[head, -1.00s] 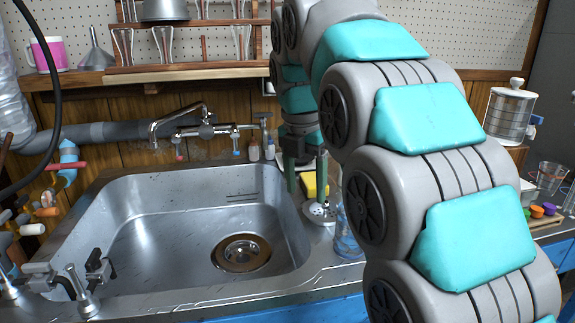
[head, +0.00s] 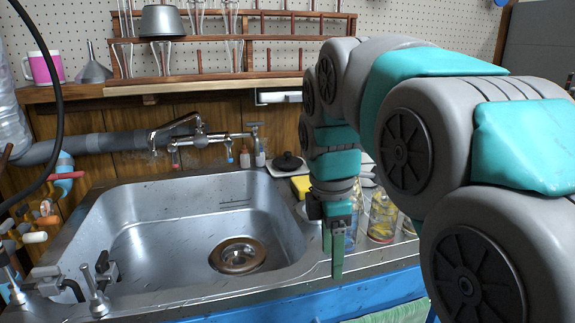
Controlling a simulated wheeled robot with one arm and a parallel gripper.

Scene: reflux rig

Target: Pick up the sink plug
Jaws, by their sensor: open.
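A black round disc with a knob on top, which looks like the sink plug (head: 287,163), rests on the counter behind the sink's right back corner. My gripper (head: 336,262) points straight down at the right front of the sink, well nearer the camera than the disc and to its right. Its green fingers are open, and I see nothing between them. The fingertips are near the counter's front edge; their exact height is unclear. The steel sink (head: 160,235) has a round brownish drain (head: 238,255) in its floor.
A yellow sponge (head: 301,186) lies just in front of the black disc. A tap (head: 200,135) rises behind the sink. A wooden shelf (head: 180,86) with glassware hangs above. The basin is clear.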

